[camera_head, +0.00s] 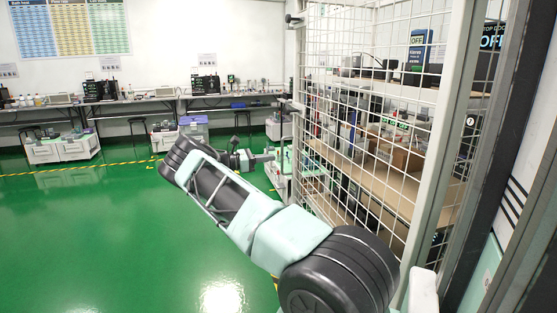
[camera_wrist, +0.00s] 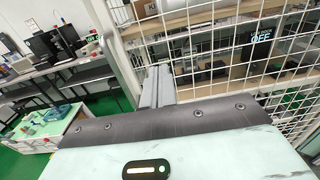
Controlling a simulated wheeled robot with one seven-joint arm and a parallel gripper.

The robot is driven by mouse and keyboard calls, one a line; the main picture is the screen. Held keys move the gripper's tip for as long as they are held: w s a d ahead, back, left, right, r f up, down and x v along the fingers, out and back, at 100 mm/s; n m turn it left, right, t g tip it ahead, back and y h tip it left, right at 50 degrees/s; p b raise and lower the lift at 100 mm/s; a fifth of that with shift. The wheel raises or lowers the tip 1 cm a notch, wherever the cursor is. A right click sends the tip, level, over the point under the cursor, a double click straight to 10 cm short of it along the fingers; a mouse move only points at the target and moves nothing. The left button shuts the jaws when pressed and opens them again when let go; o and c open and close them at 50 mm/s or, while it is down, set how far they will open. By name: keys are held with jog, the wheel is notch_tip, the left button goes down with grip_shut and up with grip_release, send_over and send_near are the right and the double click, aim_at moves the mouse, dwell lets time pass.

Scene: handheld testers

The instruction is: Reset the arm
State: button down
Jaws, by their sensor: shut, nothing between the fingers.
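My arm (camera_head: 235,205) crosses the head view from the lower right up to the left, over the green floor and in front of a wire mesh partition (camera_head: 375,110). In the wrist view my gripper (camera_wrist: 159,72) shows as two grey fingers side by side, pressed together with nothing between them. The fingers point toward the white mesh partition (camera_wrist: 215,50); I cannot tell how far they are from it.
Behind the mesh are shelves (camera_head: 385,185) with boxes and small devices. A light green-topped cart (camera_wrist: 48,130) stands at left in the wrist view. Open green floor (camera_head: 90,240) lies left of my arm.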

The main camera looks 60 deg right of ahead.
jog(key=v, duration=0.3)
jog(key=shift+w+a, duration=0.2)
jog(key=shift+a, duration=0.05)
